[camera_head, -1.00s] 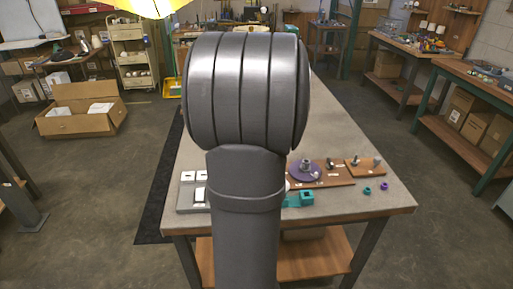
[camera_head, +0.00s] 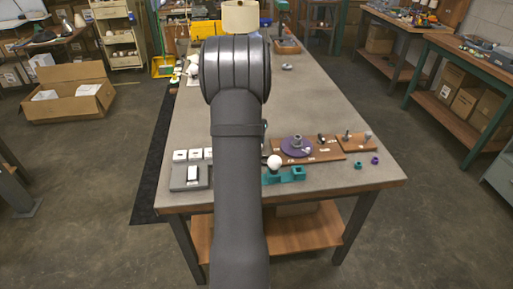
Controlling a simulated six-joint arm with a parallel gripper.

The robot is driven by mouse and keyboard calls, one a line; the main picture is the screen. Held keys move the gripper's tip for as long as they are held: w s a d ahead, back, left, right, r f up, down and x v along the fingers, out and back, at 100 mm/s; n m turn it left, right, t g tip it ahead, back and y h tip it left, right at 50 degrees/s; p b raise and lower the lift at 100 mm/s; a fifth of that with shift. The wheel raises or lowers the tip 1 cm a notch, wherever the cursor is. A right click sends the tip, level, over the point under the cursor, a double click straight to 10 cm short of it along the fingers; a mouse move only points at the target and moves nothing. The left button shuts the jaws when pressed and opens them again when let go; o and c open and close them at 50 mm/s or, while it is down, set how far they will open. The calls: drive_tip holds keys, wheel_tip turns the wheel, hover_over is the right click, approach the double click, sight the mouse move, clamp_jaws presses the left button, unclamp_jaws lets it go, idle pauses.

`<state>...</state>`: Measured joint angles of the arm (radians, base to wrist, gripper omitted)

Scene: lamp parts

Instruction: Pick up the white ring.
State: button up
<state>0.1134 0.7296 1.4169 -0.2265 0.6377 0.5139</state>
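I cannot make out a white ring. My arm (camera_head: 238,150) reaches over the table through the middle of the picture and hides a strip of it. My gripper does not show. A round white bulb (camera_head: 274,162) stands at the teal holder (camera_head: 297,174), just right of my arm. A purple disc (camera_head: 289,151) with a grey fitting (camera_head: 297,140) lies on a wooden board (camera_head: 325,155). A small teal ring (camera_head: 358,165) and a small purple ring (camera_head: 375,160) lie on bare table to the right.
A grey switch panel (camera_head: 176,185) with white squares lies left of my arm. A second wooden board (camera_head: 352,148) holds small parts. A cream shade (camera_head: 240,17) stands at the far end. The grey tabletop (camera_head: 330,100) is mostly clear beyond the boards.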

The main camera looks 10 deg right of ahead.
drive_tip(key=shift+w+x, duration=0.2)
drive_tip(key=shift+x, duration=3)
drive_tip(key=shift+r, duration=0.1)
drive_tip(key=shift+c, duration=0.2)
drive_tip(key=c, duration=0.7)
